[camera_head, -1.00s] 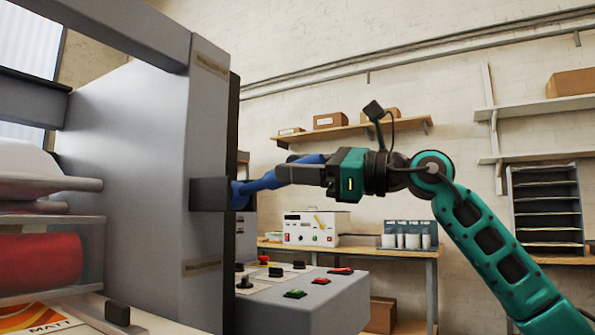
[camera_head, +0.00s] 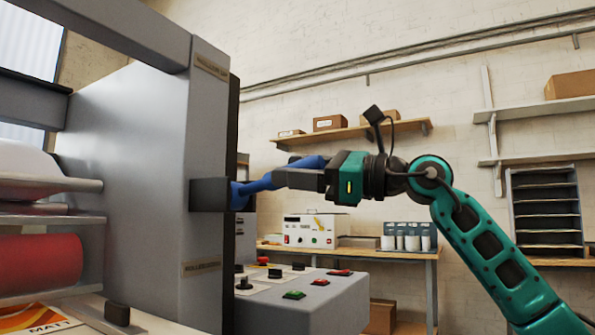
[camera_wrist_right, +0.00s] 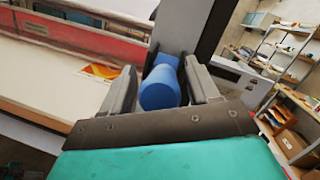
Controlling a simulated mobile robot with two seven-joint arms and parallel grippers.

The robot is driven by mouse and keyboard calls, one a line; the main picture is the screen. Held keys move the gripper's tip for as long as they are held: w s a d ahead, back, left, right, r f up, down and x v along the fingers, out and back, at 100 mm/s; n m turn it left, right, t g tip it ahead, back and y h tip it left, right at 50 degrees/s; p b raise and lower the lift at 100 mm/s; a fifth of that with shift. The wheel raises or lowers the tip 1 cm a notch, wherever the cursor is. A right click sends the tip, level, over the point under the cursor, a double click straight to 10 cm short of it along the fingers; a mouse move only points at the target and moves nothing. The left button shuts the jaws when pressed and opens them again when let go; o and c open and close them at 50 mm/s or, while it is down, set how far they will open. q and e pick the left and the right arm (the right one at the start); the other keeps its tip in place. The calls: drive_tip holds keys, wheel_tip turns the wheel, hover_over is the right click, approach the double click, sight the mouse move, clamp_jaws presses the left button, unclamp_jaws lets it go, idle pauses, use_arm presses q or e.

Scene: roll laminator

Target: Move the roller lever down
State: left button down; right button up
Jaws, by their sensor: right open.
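The roller lever is a blue handle (camera_head: 256,185) that sticks out to the right from a dark block (camera_head: 209,194) on the side of the grey laminator frame. Its grip slants up to the right. My right gripper (camera_head: 285,179) is at the lever's grip, coming from the right, with its near finger in front of the blue part. In the right wrist view, the blue grip (camera_wrist_right: 160,86) lies between the two open fingers of my right gripper (camera_wrist_right: 160,84). Contact with the fingers is not clear. My left gripper is not in view.
A grey control panel (camera_head: 300,306) with red and green buttons stands below the gripper. Red and white rolls (camera_head: 38,262) lie in the machine at left. A bench (camera_head: 390,252) with a white device (camera_head: 309,231) and shelves line the back wall.

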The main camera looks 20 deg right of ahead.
drive_tip(key=v, duration=1.2)
drive_tip(key=shift+s+d+b, duration=0.25)
drive_tip(key=shift+d+b, duration=0.05)
drive_tip(key=shift+d, duration=0.05)
